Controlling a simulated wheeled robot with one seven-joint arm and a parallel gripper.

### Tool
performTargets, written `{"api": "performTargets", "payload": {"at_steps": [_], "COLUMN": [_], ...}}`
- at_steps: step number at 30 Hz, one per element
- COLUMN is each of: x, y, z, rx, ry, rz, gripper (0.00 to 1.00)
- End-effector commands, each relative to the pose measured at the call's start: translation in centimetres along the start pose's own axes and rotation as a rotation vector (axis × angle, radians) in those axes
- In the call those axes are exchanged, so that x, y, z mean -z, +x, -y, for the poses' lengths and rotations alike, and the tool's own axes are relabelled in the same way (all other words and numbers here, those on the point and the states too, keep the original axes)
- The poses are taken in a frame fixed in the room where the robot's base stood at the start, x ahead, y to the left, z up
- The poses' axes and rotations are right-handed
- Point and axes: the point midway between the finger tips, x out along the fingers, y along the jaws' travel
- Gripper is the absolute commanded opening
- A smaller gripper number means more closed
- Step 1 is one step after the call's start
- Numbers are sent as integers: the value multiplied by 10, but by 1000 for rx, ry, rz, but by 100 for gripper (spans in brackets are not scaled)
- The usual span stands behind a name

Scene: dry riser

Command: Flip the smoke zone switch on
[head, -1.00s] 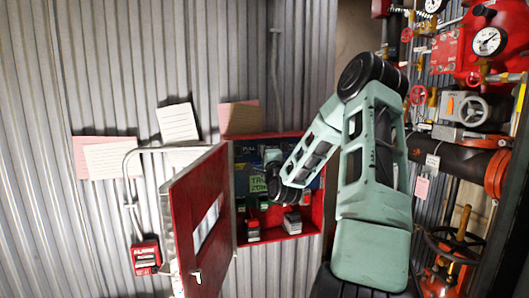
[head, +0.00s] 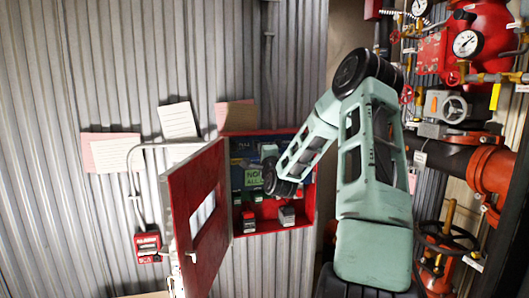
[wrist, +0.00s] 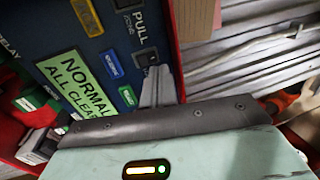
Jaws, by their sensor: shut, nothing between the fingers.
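In the wrist view, a dark blue panel (wrist: 60,30) carries a lit green display (wrist: 76,85) reading "NORMAL ALL CLEAR". No smoke zone label is readable, and part of the panel is hidden behind my gripper. In the head view, the display (head: 254,178) shows inside the open red cabinet (head: 268,226), with my wrist in front of the panel.
The red cabinet door (head: 190,185) stands open at the left. A red alarm box (head: 147,247) and paper notes (head: 178,120) are on the corrugated wall. Red pipes, valves and gauges (head: 467,43) crowd the right side. Small modules (head: 287,216) sit low in the cabinet.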

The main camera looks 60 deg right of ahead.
Motion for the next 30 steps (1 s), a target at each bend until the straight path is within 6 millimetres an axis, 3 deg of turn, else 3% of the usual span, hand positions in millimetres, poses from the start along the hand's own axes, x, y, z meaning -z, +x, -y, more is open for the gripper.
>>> {"api": "performTargets", "payload": {"at_steps": [19,30], "x": [1,1], "y": [-82,-96], "z": [17,22], "rx": [1,0], "ry": [-5,-1], "rz": [-1,-1], "gripper": [0,0]}}
